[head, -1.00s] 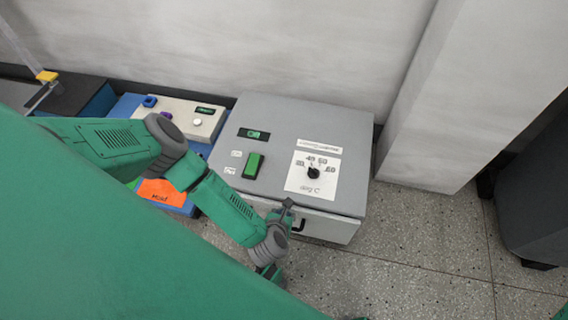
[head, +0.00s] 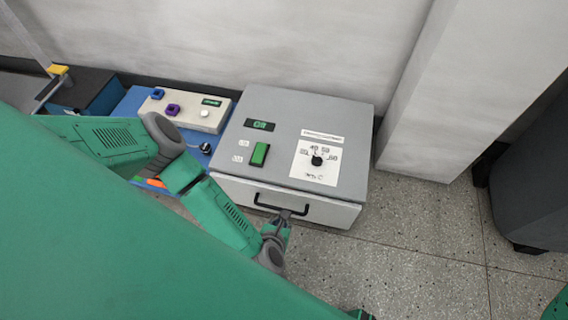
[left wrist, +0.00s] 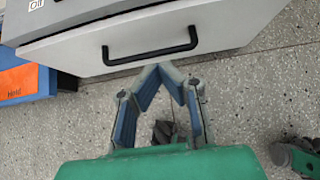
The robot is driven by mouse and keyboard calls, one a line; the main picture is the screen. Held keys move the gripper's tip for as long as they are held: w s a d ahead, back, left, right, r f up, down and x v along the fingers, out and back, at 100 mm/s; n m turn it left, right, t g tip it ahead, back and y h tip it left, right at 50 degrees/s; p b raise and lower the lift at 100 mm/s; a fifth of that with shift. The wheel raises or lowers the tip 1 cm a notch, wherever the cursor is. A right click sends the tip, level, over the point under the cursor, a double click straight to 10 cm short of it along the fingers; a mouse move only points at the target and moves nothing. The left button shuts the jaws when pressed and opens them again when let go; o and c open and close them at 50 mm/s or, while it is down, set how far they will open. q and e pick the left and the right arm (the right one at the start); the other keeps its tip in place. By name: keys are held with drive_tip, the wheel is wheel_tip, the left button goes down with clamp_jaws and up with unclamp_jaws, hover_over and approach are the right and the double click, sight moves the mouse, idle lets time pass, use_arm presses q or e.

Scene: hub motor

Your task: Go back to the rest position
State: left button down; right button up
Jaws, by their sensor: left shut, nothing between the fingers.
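My left gripper (head: 287,213) is at the front of the grey box, by the black drawer handle (head: 281,209). In the left wrist view the left gripper (left wrist: 170,68) has its fingertips together with nothing between them. The fingertips sit just below the handle (left wrist: 150,50) in that picture, apart from it. The handle is on the pale drawer front (head: 330,213).
The grey box (head: 345,115) has a green switch (head: 260,154) and a dial (head: 316,161). A blue base with a pale panel (head: 190,108) stands left of it. A dark cabinet (head: 530,190) is at right. Speckled floor (head: 400,255) in front is clear.

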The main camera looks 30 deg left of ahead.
use_arm(q)
drive_tip(key=shift+s+d+r, duration=0.2)
drive_tip(key=shift+s+r, duration=0.1)
drive_tip(key=s+d+r+m+g+h+p, duration=0.25)
drive_tip(key=d+r+m, duration=0.3)
drive_tip(key=m, duration=0.35)
drive_tip(key=s+d+r+m+g+h+p, duration=0.1)
drive_tip(key=s+d+r+m+h+p, duration=0.2)
drive_tip(key=r+m, duration=0.5)
drive_tip(key=s+a+r+m+g+y+p, duration=0.1)
drive_tip(key=s+a+r+m+g+p, duration=0.1)
drive_tip(key=a+r+m, duration=0.4)
drive_tip(key=s+a+r+m+g+y+p, duration=0.2)
drive_tip(key=a+r+m, duration=0.4)
drive_tip(key=a+m, duration=0.7)
drive_tip(key=s+m+g+p, duration=0.1)
drive_tip(key=s+m, duration=0.1)
drive_tip(key=m, duration=0.1)
drive_tip(key=shift+a+r+m, duration=0.3)
drive_tip(key=shift+r, duration=0.1)
